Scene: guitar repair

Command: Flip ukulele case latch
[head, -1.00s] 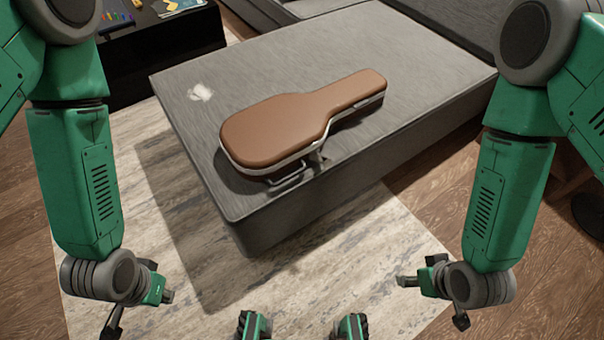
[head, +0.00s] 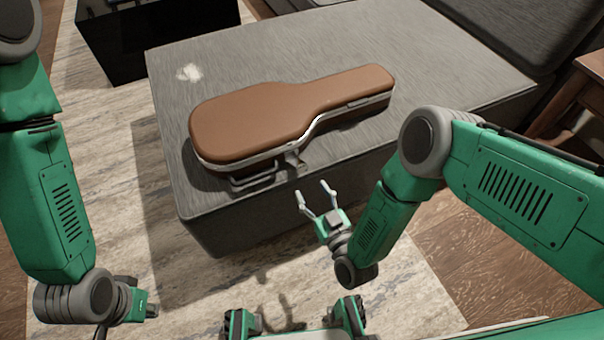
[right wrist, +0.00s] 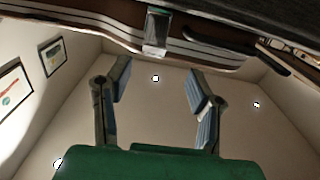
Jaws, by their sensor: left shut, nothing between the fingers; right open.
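The brown ukulele case (head: 285,108) lies closed on the grey ottoman, with a pale metal band along its side. Its metal latch (head: 294,160) is on the near side, right of the handle (head: 252,180). In the right wrist view the latch (right wrist: 156,35) shows at the top, hanging against the case's banded side. My right gripper (head: 312,189) is open and empty, in front of the ottoman's near edge and short of the latch. Its fingers (right wrist: 158,84) are spread below the latch in the wrist view, not touching it. My left gripper (head: 148,310) is shut and empty at lower left.
The grey ottoman (head: 400,60) has bare top behind and right of the case. A black table (head: 130,50) stands at the upper left, a wooden chair (head: 575,90) at the right. A pale rug (head: 100,180) covers the floor in front.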

